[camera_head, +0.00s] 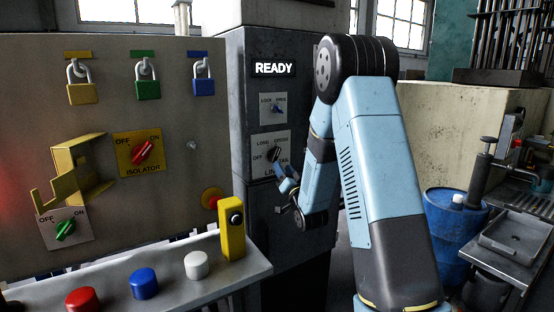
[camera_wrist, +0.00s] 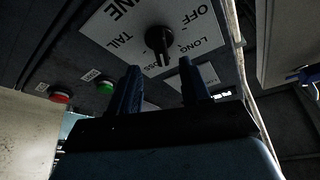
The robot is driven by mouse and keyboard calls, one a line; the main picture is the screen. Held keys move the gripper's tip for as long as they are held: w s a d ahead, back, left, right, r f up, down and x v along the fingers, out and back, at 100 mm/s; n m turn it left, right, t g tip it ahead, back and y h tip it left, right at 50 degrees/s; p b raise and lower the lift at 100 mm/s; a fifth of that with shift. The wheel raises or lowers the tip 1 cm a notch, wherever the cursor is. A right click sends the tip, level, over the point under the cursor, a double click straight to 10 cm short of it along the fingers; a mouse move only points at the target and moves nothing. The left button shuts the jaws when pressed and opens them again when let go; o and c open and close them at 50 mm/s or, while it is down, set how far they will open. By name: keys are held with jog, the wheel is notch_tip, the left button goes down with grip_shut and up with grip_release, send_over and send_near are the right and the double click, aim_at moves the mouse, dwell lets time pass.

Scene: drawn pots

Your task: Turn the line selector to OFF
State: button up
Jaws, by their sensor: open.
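The line selector (camera_head: 273,154) is a dark knob on a pale plate, low on the grey cabinet beneath the READY sign. Its plate carries OFF, LONG, CROSS, TAIL and LINE. The knob also shows in the wrist view (camera_wrist: 158,40), where the plate looks upside down. Its handle seems to point toward CROSS, and part of that word is hidden. My gripper (camera_head: 283,178) is just below the knob, covering part of the plate's lower edge. In the wrist view my gripper (camera_wrist: 158,72) is open and empty, its fingers spread below the knob; I see no contact.
A LOCK/FREE switch (camera_head: 277,109) sits above the selector. The left panel holds the red ISOLATOR knob (camera_head: 142,152), a green knob (camera_head: 65,229) and padlocks. A red button (camera_wrist: 61,97) and a green button (camera_wrist: 105,87) show in the wrist view. A blue barrel (camera_head: 452,235) stands right.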

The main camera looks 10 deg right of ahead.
aim_at(277, 157)
jog(key=x, duration=0.7)
jog(key=shift+c, duration=0.5)
grip_shut()
